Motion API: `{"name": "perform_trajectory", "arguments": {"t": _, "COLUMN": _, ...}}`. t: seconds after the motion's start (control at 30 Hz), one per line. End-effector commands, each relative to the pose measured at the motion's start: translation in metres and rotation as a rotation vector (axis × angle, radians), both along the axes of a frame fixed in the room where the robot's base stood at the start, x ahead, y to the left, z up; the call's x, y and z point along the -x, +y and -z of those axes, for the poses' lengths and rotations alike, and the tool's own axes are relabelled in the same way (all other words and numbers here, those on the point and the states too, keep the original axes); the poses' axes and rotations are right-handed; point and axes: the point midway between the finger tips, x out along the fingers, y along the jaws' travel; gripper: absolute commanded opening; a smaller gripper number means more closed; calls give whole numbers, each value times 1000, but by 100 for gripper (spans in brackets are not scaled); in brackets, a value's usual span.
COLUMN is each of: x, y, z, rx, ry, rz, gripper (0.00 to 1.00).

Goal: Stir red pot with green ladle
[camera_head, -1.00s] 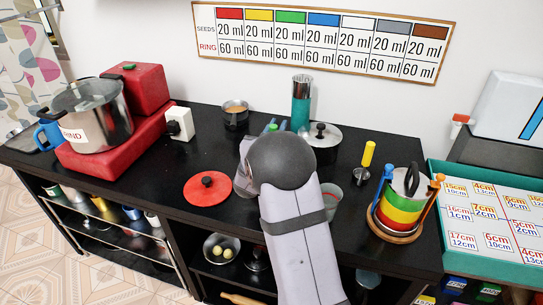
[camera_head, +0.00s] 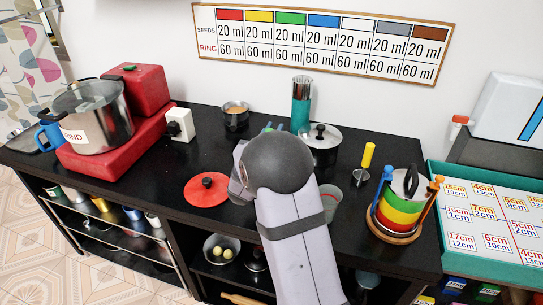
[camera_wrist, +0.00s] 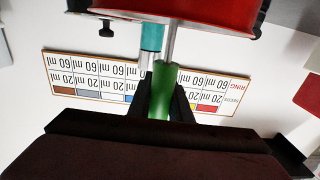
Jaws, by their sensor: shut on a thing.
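My gripper (camera_wrist: 162,98) is shut on the green handle of the ladle (camera_wrist: 163,88). The ladle's grey shaft (camera_wrist: 170,45) runs from the handle toward the red pot (camera_wrist: 210,14) in the upside-down wrist view. The ladle's bowl is out of sight, and I cannot tell whether it is inside the pot. In the head view my arm hides the red pot and most of my gripper. A round red lid (camera_head: 200,189) with a black knob lies on the black table, left of my arm.
A lidded steel pot (camera_head: 325,139) and a teal utensil holder (camera_head: 301,112) stand behind my arm. A small pan (camera_head: 236,118) is at the back. A stack of coloured rings (camera_head: 400,208) stands right. A large steel pot (camera_head: 98,122) sits left on a red stove (camera_head: 110,158).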

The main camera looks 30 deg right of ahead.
Motion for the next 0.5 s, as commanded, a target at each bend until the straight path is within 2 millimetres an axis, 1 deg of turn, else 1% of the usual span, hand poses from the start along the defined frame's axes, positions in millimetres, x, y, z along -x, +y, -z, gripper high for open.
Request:
{"name": "perform_trajectory", "arguments": {"t": 0.03, "x": 0, "y": 0, "z": -7, "rx": 0, "ry": -1, "rz": 0, "gripper": 0}}
{"name": "perform_trajectory", "arguments": {"t": 0.5, "x": 0, "y": 0, "z": -45, "rx": 1, "ry": -2, "rz": 1, "gripper": 0}}
